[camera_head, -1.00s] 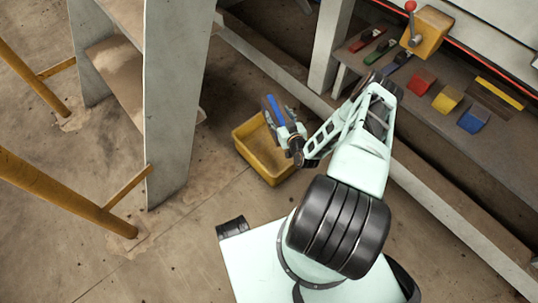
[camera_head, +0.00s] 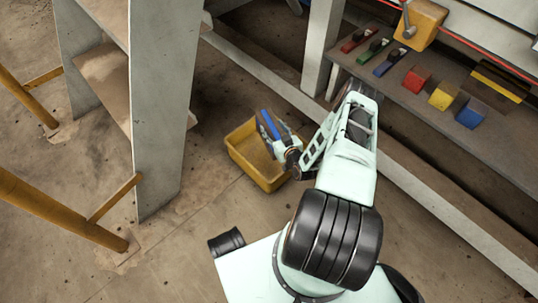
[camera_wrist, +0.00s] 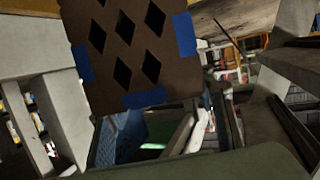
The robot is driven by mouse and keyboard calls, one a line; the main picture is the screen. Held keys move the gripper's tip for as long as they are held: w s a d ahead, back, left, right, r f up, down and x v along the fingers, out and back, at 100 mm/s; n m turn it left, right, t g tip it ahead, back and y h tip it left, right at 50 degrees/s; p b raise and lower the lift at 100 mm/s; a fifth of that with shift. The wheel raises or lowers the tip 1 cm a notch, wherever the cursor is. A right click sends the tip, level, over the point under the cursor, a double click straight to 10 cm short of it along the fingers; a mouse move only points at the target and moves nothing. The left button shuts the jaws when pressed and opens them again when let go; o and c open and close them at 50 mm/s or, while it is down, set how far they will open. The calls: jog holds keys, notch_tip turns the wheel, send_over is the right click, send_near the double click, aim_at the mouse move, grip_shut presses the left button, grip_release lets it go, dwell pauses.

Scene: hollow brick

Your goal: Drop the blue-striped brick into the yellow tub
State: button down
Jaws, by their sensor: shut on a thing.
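The yellow tub (camera_head: 262,177) stands on the floor in the head view. My gripper (camera_head: 271,128) is over the tub's right back part, shut on the blue-striped brick (camera_head: 268,122). The brick shows a blue stripe in the head view. In the wrist view the brick (camera_wrist: 125,50) is brown with diamond-shaped holes and blue patches along its edges. The brick seems to be above the tub; its exact height over the rim cannot be told. My gripper hides part of the tub's inside.
A grey upright panel (camera_head: 158,110) stands left of the tub, with yellow poles (camera_head: 60,210) farther left. A long beam (camera_head: 270,80) runs behind the tub. A shelf at right holds red (camera_head: 417,79), yellow (camera_head: 444,96) and blue (camera_head: 471,113) blocks.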

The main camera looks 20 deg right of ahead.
jog(key=shift+w, duration=0.15)
jog(key=c, duration=0.9)
grip_release()
jog(key=shift+o, duration=0.4)
jog(key=shift+s+f, duration=0.2)
jog(key=shift+f, duration=0.1)
jog(key=shift+w+r, duration=0.1)
jog(key=shift+r, duration=5.1)
